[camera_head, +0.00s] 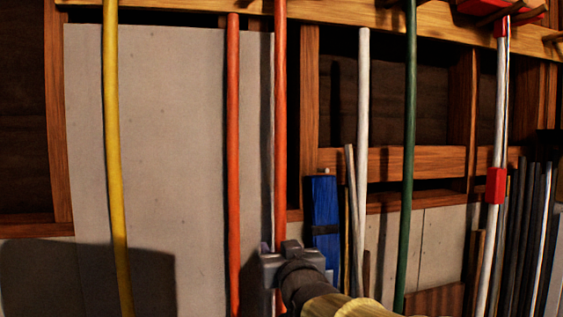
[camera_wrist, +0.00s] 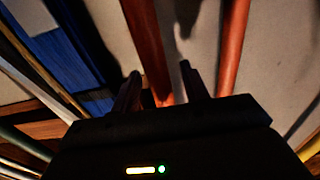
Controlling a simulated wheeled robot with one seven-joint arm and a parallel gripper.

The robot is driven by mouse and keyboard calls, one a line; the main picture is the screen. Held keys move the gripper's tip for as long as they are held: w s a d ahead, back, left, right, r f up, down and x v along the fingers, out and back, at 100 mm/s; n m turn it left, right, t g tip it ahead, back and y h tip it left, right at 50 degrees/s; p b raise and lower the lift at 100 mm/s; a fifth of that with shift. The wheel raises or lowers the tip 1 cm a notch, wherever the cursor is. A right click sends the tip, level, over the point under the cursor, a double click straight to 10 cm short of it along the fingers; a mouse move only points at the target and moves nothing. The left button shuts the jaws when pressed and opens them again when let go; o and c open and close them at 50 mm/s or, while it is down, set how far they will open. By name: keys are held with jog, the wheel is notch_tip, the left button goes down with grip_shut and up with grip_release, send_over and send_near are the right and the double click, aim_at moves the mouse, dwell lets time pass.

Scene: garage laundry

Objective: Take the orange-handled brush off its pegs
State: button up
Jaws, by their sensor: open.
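Two orange-red handles hang side by side: a more orange one (camera_head: 233,160) on the left and a redder one (camera_head: 280,120) on the right. No brush head shows, so I cannot tell which is the brush. My gripper (camera_head: 272,250) is open at the lower part of the right handle. In the wrist view the gripper's fingers (camera_wrist: 160,82) point at this handle (camera_wrist: 146,45), whose lower part appears in the gap between them; contact is unclear. The other handle (camera_wrist: 233,45) is outside the fingers. The pegs holding these handles are not clearly visible.
A wooden rail (camera_head: 340,14) runs along the top. A yellow pole (camera_head: 112,150) hangs left; a white pole (camera_head: 363,110) and a green pole (camera_head: 410,130) hang right. A blue object (camera_head: 326,215) stands close beside my gripper. Several dark poles crowd the far right.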

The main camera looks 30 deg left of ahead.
jog(key=shift+c, duration=0.3)
grip_shut()
jog(key=shift+r, duration=0.1)
